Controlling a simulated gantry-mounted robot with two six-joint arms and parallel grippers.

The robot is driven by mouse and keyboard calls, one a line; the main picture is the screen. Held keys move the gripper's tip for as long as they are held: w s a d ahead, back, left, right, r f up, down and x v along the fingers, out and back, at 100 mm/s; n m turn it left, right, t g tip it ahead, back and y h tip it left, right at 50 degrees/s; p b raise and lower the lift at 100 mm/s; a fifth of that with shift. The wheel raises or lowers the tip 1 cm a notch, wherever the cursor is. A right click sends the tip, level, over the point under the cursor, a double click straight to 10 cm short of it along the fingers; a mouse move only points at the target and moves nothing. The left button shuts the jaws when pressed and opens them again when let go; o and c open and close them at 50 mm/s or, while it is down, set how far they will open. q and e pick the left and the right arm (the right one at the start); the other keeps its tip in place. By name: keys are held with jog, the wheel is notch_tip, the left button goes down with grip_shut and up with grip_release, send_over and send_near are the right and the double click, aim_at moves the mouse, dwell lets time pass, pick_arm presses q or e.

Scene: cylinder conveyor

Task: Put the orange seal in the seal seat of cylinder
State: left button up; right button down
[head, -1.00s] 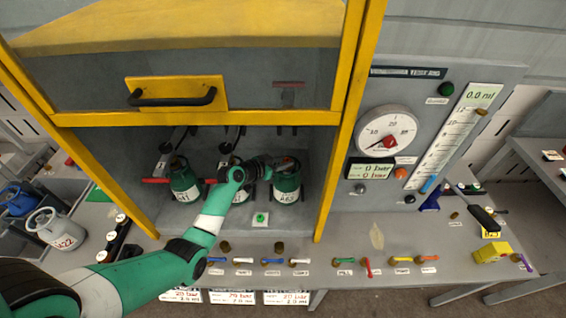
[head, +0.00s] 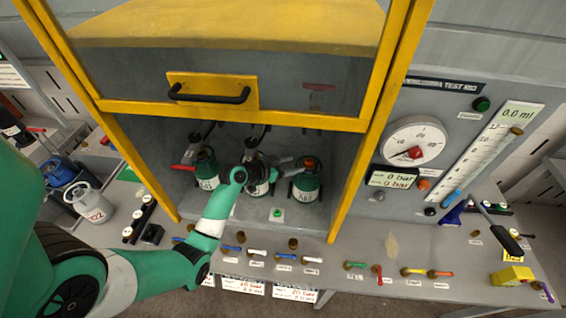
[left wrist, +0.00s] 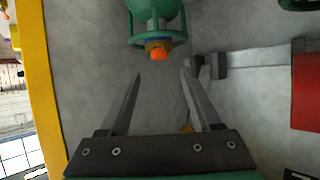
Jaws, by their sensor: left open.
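The orange seal (left wrist: 159,53) shows at the valve opening of a green cylinder (left wrist: 157,12) in the left wrist view. It looks set in the valve outlet, with a dark blue and brass ring around it; how deep it sits I cannot tell. In the head view that cylinder (head: 305,186) is the rightmost of three in the cabinet, with an orange spot on top (head: 310,163). My left gripper (left wrist: 160,73) is open and empty, its fingertips apart from the seal. In the head view the gripper (head: 292,161) points at the valve from the left.
Two other green cylinders stand left of it, the far one (head: 206,171) clear and the middle one (head: 258,186) partly behind my arm. The raised yellow-framed door (head: 232,113) hangs above. A red bar (left wrist: 306,92) and grey clamp (left wrist: 222,66) lie right in the wrist view.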

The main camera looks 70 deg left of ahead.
pick_arm(q)
jog(key=p+v, duration=0.3)
jog(key=v, duration=0.2)
jog(key=shift+r, duration=0.1)
pick_arm(e)
notch_tip(320, 180, up, 5)
